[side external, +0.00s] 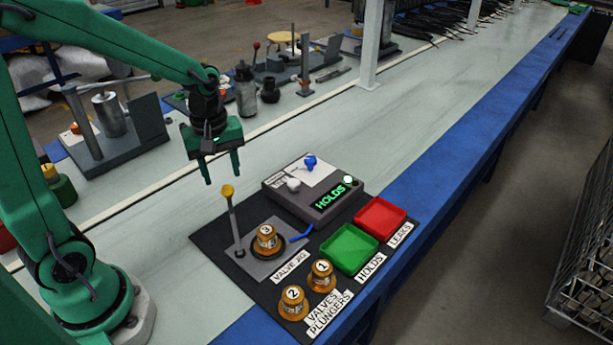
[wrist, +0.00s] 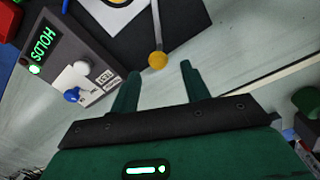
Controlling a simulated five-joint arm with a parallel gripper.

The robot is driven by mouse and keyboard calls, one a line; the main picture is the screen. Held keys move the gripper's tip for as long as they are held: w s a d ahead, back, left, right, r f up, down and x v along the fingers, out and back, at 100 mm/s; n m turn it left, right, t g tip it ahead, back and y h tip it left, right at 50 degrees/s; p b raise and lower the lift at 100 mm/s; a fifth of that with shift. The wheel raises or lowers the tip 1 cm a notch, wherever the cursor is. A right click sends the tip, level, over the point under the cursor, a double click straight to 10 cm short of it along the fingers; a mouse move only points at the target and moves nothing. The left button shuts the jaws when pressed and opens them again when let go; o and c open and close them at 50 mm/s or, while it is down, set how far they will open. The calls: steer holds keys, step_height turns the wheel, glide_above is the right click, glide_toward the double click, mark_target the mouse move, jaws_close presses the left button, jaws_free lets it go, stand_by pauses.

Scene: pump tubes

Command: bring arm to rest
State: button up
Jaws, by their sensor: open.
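My green arm holds my gripper (side external: 223,178) raised above the pale bench, behind the black mat and left of the tester box. Its two fingers point down, apart, with nothing between them. In the wrist view my gripper (wrist: 158,78) is also open and empty, and the yellow knob (wrist: 158,60) of the jig's lever shows just beyond the fingertips. In the side view this lever knob (side external: 228,190) stands upright on the valve jig (side external: 265,268). Valve 3 (side external: 265,236) sits in the jig. The tester box (side external: 315,190) has a lit green "HOLDS" display.
Valves 1 (side external: 321,272) and 2 (side external: 293,300) stand at the mat's front edge. A green tray (side external: 349,249) and a red tray (side external: 380,217) look empty. A grey fixture (side external: 115,140) and several bottles and tools stand behind. The bench to the right is clear.

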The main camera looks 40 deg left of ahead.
steer(key=s+d+r+m+t, duration=0.4)
steer(key=s+r+m, duration=0.6)
steer(key=m, duration=0.3)
steer(key=shift+r+t, duration=0.6)
